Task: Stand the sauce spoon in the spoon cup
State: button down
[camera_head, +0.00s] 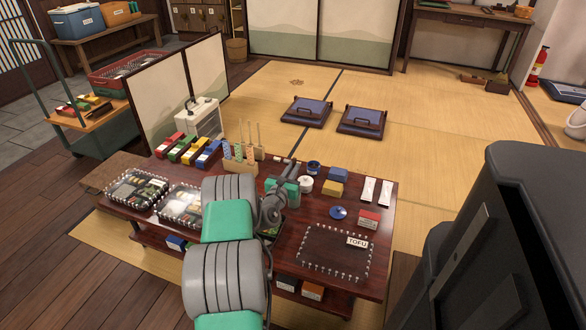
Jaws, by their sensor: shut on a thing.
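My gripper (290,181) is over the middle of the low dark-red table (310,214), partly hidden by my own arm. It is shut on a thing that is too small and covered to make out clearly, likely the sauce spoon. I cannot see the sauce spoon apart from the gripper. A small dark blue cup (313,167), which may be the spoon cup, stands just right of and behind the gripper. A white round container (306,185) sits in front of this cup, close to the gripper.
A wooden rack (240,168) with upright sticks stands left of the gripper. Blue (341,174) and yellow (330,188) blocks, a blue disc (339,212) and a red-and-white box (368,219) lie to the right. Clear-walled food trays (135,190) stand at left.

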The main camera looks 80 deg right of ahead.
notch_tip(320, 180, down, 8)
jog(key=b, duration=0.6)
jog(key=shift+f, duration=0.15)
jog(key=c, duration=1.4)
grip_release()
jog(key=a, duration=0.2)
jog(key=a+p, duration=0.1)
jog(key=a, duration=0.2)
jog(key=a+p, duration=0.1)
jog(key=a, duration=0.1)
jog(key=shift+w+a, duration=0.4)
